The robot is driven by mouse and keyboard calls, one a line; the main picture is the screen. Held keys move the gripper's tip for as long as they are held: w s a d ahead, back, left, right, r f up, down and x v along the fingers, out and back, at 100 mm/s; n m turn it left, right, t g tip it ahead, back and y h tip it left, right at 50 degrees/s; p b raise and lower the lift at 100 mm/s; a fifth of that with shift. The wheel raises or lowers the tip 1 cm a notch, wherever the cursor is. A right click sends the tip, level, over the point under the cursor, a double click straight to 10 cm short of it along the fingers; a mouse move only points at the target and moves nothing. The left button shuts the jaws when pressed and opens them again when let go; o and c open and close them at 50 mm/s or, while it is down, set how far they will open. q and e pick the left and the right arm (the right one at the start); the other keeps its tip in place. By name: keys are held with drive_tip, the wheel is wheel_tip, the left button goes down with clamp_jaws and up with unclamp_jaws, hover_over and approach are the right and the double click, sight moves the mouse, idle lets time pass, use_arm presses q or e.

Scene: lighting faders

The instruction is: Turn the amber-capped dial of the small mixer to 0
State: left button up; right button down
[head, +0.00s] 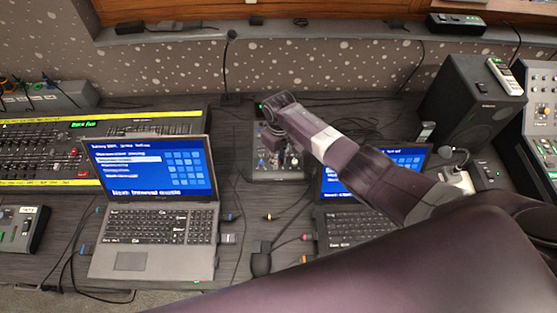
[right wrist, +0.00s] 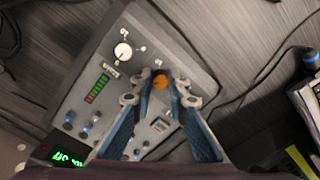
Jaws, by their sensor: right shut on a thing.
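The small mixer (head: 277,172) is a grey box on the desk between the two laptops, partly hidden by my right arm in the head view. In the right wrist view its panel (right wrist: 138,40) fills the middle, tilted in the picture. The amber-capped dial (right wrist: 160,81) sits between the fingertips of my right gripper (right wrist: 160,88), which is shut on it. The dial's pointer and scale marks are too small or hidden to read. In the head view my right gripper (head: 272,138) reaches down over the mixer. My left gripper is not in view.
A white dial (right wrist: 123,51) stands beside the amber one on the panel, with a level meter (right wrist: 97,88) and several small blue-lit knobs. A left laptop (head: 160,225) and a right laptop (head: 345,225) flank the mixer. A black speaker (head: 470,105) stands at right; cables lie around.

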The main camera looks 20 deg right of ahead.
drive_tip(key=n, duration=0.4)
drive_tip(key=shift+w+n, duration=0.1)
drive_tip(key=shift+n, duration=0.2)
drive_tip(key=n, duration=0.3)
drive_tip(key=shift+n+h+b, duration=0.3)
drive_tip(key=shift+n+b, duration=0.05)
drive_tip(key=shift+n, duration=0.05)
drive_tip(key=n, duration=0.9)
drive_tip(key=shift+w+h, duration=0.1)
drive_tip(key=shift+h, duration=0.2)
drive_tip(key=n, duration=0.4)
drive_tip(key=shift+a+t, duration=0.1)
drive_tip(key=shift+t, duration=0.3)
drive_tip(key=n, duration=0.5)
drive_tip(key=n+b, duration=0.1)
drive_tip(key=n, duration=0.2)
drive_tip(key=shift+n+t, duration=0.3)
drive_tip(key=shift+a+n+b, duration=0.1)
drive_tip(key=shift+n+b, duration=0.35)
drive_tip(key=shift+n, duration=1.65)
